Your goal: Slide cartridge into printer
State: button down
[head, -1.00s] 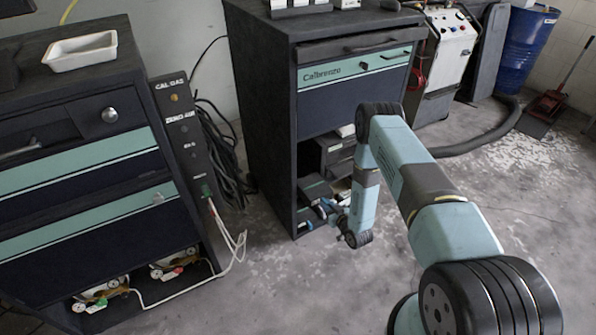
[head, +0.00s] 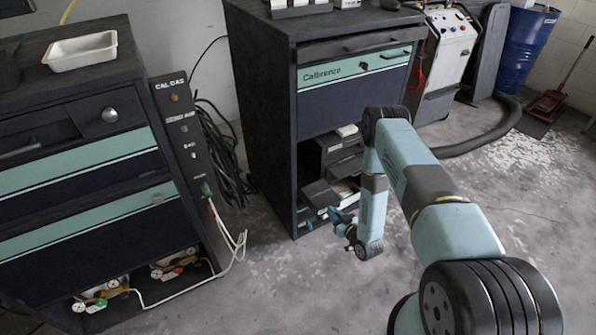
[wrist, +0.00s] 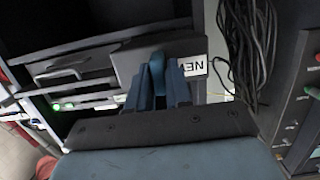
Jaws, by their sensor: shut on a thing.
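My gripper (wrist: 158,85) is shut on a dark, flat cartridge (wrist: 132,60) with a white label reading "NEW". In the wrist view the fingers cover its middle, and the label shows to their right. A dark unit that looks like the printer (wrist: 75,68), with a handle and a lit green lamp, is behind and to the left. In the head view my gripper (head: 342,222) is low, just in front of the cabinet's open lower bay. Whether the cartridge touches the printer, I cannot tell.
Black cables (wrist: 255,50) hang near the wrist. A gas-control cabinet (head: 85,190) stands left, with a white hose (head: 238,245) between. The floor at front right is clear.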

jog(key=f+v, duration=0.1)
jog(key=v, duration=0.6)
jog(key=shift+s+d+f, duration=0.2)
jog(key=shift+s+d, duration=0.05)
jog(key=shift+s, duration=0.15)
dwell(0.5)
